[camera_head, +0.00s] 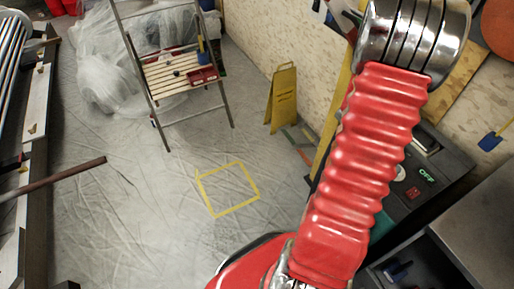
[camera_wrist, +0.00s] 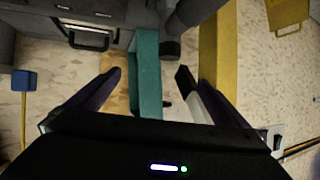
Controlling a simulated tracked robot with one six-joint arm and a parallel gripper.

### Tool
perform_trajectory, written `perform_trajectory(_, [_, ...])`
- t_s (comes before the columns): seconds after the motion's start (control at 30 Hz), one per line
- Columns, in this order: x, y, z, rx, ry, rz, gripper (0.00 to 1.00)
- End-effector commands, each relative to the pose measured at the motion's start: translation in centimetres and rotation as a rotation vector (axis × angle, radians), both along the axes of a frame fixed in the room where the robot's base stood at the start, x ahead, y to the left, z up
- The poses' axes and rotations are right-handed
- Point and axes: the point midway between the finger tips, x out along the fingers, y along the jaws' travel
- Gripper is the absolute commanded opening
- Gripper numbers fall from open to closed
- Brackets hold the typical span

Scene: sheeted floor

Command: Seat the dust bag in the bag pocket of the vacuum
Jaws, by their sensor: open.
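My gripper (camera_wrist: 149,74) shows in the wrist view with its two dark fingers spread apart. Nothing is held between them; a teal beam shows behind the gap. In the head view my red ribbed arm crosses the right side, and I cannot make out the fingers there. A dark machine (camera_head: 442,160) with an OFF label and a red switch stands at the right, partly hidden by my arm. I cannot tell whether it is the vacuum. A dark grey body with a handle (camera_wrist: 88,38) shows at the top left of the wrist view. I cannot pick out the dust bag or the bag pocket.
A yellow floor sign (camera_head: 282,98) stands by the speckled wall. A stepladder (camera_head: 180,75) with a red tray on it stands at the back, beside plastic-wrapped items (camera_head: 108,65). A yellow tape square (camera_head: 229,188) marks clear floor. A brown bar (camera_head: 55,178) juts in at left.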

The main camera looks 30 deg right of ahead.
Motion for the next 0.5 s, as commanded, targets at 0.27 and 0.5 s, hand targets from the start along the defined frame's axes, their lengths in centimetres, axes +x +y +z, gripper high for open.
perform_trajectory(0.27, [9.9,10.2,5.7,0.097,-0.022,0.293,0.99])
perform_trajectory(0.5, [14.7,20.7,9.8,0.179,0.008,0.533,0.99])
